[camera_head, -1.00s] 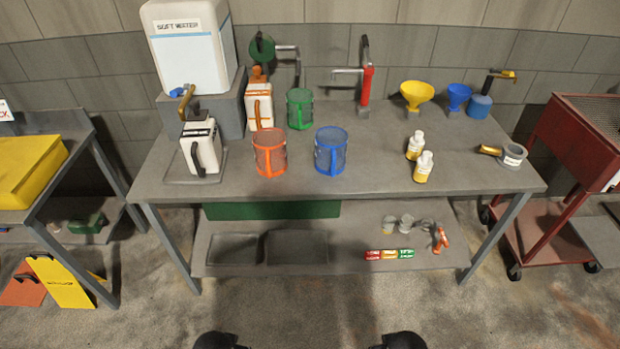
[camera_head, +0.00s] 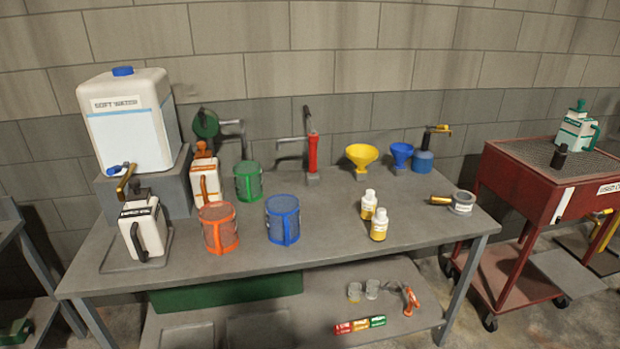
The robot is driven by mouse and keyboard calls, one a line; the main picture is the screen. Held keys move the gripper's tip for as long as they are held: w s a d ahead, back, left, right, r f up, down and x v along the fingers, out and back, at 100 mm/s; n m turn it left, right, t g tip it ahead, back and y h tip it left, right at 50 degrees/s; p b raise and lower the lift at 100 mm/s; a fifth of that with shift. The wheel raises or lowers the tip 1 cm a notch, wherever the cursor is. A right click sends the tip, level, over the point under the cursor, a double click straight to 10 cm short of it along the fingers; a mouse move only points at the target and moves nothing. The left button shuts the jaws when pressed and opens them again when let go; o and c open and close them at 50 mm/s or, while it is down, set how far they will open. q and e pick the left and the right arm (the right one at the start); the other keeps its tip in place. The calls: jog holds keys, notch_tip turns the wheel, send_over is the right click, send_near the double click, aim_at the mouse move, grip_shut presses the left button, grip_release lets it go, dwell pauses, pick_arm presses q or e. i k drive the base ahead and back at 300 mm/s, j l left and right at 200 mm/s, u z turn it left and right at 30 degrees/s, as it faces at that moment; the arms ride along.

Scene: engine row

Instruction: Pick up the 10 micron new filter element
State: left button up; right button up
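No object in view can be read as the 10 micron new filter element; small labels are too blurred to tell. On the lower shelf stand two small clear cup-like items (camera_head: 371,289), and in front of them lies a red, yellow and green row of small items (camera_head: 360,325). On the bench top stand an orange mesh-sided container (camera_head: 218,228), a blue one (camera_head: 283,219) and a green one (camera_head: 248,181). Neither of my grippers shows in the head view now.
The grey bench (camera_head: 335,240) holds a white water tank (camera_head: 130,125), white jugs, a yellow funnel (camera_head: 361,156) and two small bottles (camera_head: 379,224). A red cart (camera_head: 530,190) stands at the right.

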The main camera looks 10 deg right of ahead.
aim_at(369, 202)
jog(key=i+j, duration=0.6)
jog(key=j, duration=0.25)
jog(key=i+j+z, duration=0.1)
jog(key=i+j, duration=0.2)
jog(key=j+z, duration=0.1)
jog(key=z, duration=0.35)
jog(key=j+z, duration=0.1)
jog(key=z, duration=0.3)
jog(key=i+j+z, duration=0.1)
jog(key=z, duration=0.35)
